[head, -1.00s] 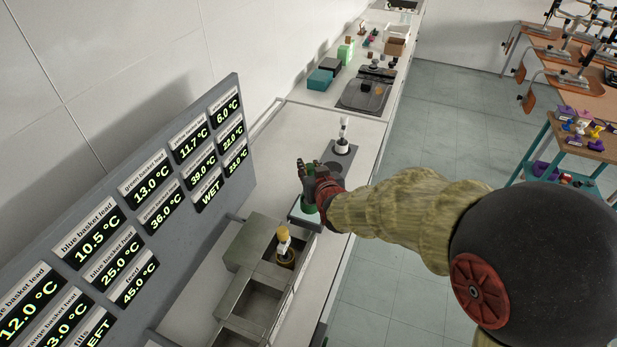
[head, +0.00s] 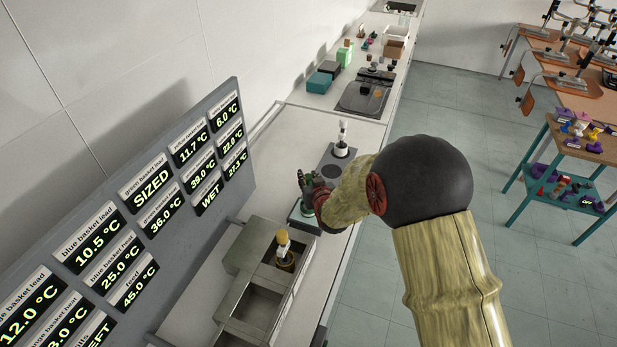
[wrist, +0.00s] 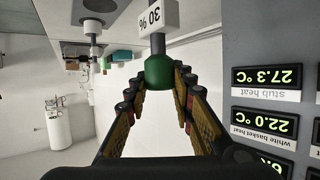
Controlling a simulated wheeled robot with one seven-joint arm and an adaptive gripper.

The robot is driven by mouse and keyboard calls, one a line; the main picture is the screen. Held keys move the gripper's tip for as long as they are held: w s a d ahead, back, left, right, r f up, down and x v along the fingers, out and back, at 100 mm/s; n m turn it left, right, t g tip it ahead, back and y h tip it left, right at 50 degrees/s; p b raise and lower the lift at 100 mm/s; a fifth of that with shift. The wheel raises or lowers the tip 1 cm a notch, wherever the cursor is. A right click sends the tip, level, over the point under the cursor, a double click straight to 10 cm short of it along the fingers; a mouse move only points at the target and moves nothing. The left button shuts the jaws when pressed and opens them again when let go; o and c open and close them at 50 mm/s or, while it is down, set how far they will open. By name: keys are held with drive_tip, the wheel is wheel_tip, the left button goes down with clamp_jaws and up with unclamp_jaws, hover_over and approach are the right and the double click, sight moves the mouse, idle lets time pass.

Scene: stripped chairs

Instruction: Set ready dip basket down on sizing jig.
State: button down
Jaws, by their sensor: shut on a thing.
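My gripper (head: 309,188) is shut on the green basket, at the end of my arm above the bench. In the wrist view the basket's green knob (wrist: 160,71) sits between the fingers, with a white "30 %" tag beside it.
A white-topped basket (head: 342,138) stands on a grey plate with round spots (head: 331,170). A yellow-topped basket (head: 284,250) stands in an open metal tank (head: 248,306). The reading board (head: 150,205) rises at left; one green basket panel reads SIZED.

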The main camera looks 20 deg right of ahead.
drive_tip(key=shift+f, duration=0.1)
drive_tip(key=c, duration=1.6)
unclamp_jaws()
drive_tip(key=shift+o, duration=0.3)
